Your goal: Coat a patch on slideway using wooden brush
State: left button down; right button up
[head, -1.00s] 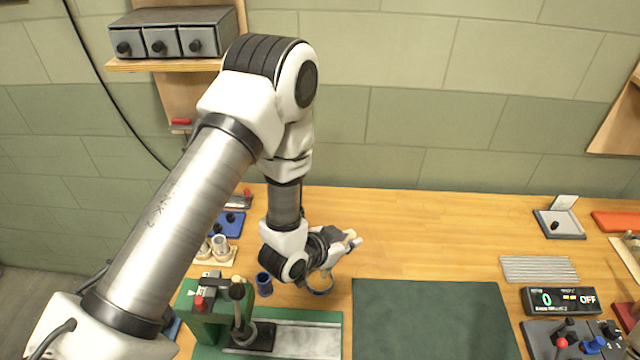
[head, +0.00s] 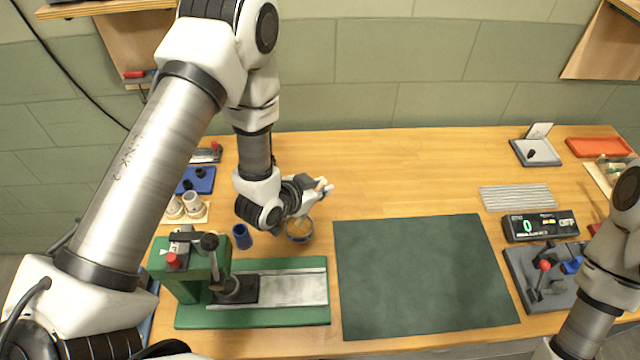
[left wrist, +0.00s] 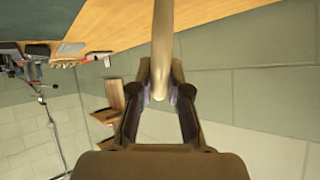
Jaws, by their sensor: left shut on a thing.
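My left gripper (head: 318,190) is shut on the wooden brush (left wrist: 162,45), whose pale handle runs between the fingers in the left wrist view. In the head view only a small tan bit of the brush (head: 321,183) shows; I cannot make out its bristles. The gripper is just above and behind a round open tin (head: 300,239) with tan content, partly hidden by my wrist. The slideway (head: 295,289) is a grey metal strip on a green base, in front of the tin. My right arm shows at the right edge, its gripper out of view.
A green press with a lever (head: 190,262) stands over the slideway's left end. A blue cup (head: 242,236) is left of the tin. A dark green mat (head: 420,275) lies to the right. A display box (head: 540,226) and joystick panel (head: 545,280) are farther right. The back middle bench is clear.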

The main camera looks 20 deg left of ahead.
pick_arm(q)
jog(key=shift+a, duration=0.15)
dwell(0.4)
jog(key=shift+f+b, duration=0.55)
jog(key=shift+f, duration=0.05)
dwell(1.2)
notch_tip(320, 180, up, 7)
jog(key=p, duration=0.5)
jog(key=shift+r, duration=0.1)
dwell(0.5)
